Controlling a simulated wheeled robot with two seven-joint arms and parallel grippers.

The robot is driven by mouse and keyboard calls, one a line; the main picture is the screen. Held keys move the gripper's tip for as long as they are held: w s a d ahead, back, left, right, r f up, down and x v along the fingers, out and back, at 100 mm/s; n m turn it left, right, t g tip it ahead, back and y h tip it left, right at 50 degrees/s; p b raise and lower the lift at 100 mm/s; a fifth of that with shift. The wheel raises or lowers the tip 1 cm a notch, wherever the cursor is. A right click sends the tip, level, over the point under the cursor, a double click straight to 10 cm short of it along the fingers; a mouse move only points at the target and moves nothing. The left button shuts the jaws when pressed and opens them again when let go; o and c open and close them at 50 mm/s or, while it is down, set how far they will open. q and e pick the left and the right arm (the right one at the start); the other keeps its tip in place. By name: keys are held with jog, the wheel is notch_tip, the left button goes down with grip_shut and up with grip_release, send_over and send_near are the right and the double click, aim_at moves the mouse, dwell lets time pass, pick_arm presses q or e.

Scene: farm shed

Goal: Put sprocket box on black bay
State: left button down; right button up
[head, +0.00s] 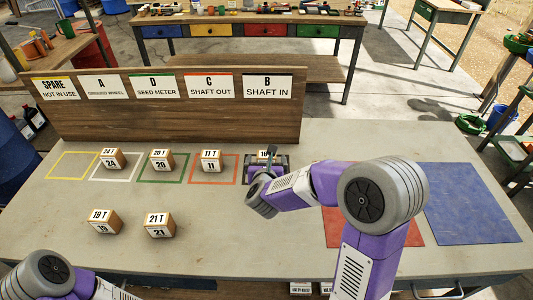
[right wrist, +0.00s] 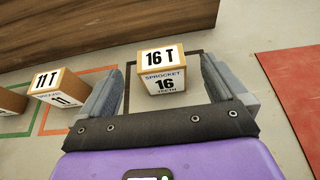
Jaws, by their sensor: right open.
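The sprocket box marked 16 T (right wrist: 162,70) stands upright inside the black-outlined bay (right wrist: 197,88), under the "B SHAFT IN" sign (head: 267,87) in the head view. My right gripper (right wrist: 160,78) is open, with one finger on each side of this box and gaps showing between. In the head view the right gripper (head: 267,168) mostly hides the box and bay. Boxes 24 T (head: 112,160), 20 T (head: 160,161) and 11 T (head: 211,161) stand in the white, green and red bays. Boxes 19 T (head: 104,222) and 21 T (head: 159,226) stand nearer the front. My left gripper is out of view.
The yellow bay (head: 72,166) at the left is empty. A wooden sign board (head: 170,118) stands behind the bays. A red mat (head: 333,228) and a blue mat (head: 465,205) lie bare at the right. The grey tabletop (head: 225,240) is clear at front centre.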

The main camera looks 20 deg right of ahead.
jog(key=v, duration=0.5)
jog(key=shift+p, duration=0.3)
